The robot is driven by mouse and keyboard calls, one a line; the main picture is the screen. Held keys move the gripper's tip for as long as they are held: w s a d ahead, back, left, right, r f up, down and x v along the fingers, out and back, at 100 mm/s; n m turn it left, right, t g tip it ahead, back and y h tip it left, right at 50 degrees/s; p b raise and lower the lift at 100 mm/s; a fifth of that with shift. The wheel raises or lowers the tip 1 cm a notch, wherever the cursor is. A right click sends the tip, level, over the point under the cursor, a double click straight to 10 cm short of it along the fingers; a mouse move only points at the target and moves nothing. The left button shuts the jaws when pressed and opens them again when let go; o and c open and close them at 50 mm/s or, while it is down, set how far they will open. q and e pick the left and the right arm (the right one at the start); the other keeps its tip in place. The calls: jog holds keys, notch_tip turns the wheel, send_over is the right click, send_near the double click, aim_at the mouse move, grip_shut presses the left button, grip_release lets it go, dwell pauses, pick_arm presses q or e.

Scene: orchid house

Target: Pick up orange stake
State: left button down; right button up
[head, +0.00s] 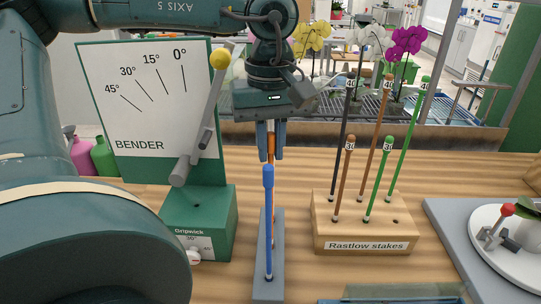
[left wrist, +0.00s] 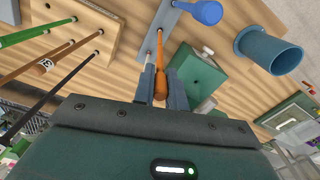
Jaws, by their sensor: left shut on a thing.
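The orange stake (head: 271,143) has a thick handle and a thin shaft. My left gripper (head: 271,157) is shut on its handle from above, and the stake stands upright behind the blue stake (head: 268,177). In the left wrist view the orange handle (left wrist: 160,82) lies between the two fingers (left wrist: 160,95), and its shaft runs to the grey block (left wrist: 150,40). The grey block (head: 266,291) also holds the blue stake at its near end. The blue stake partly hides the orange shaft in the head view. My right gripper is in neither view.
A wooden block (head: 325,228) labelled Rastlow stakes, with several black, brown and green stakes, stands close on the right. The green bender (head: 222,220) with its angle board (head: 120,110) and lever stands close on the left. A grey tray (head: 447,230) lies at far right. Potted orchids (head: 405,42) stand behind.

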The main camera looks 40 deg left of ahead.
pick_arm(q)
notch_tip(320, 180, up, 17)
jog(key=p, duration=0.1)
jog(key=shift+r, duration=0.2)
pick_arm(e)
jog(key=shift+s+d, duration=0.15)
pick_arm(q)
jog(key=c, duration=2)
grip_release()
grip_shut()
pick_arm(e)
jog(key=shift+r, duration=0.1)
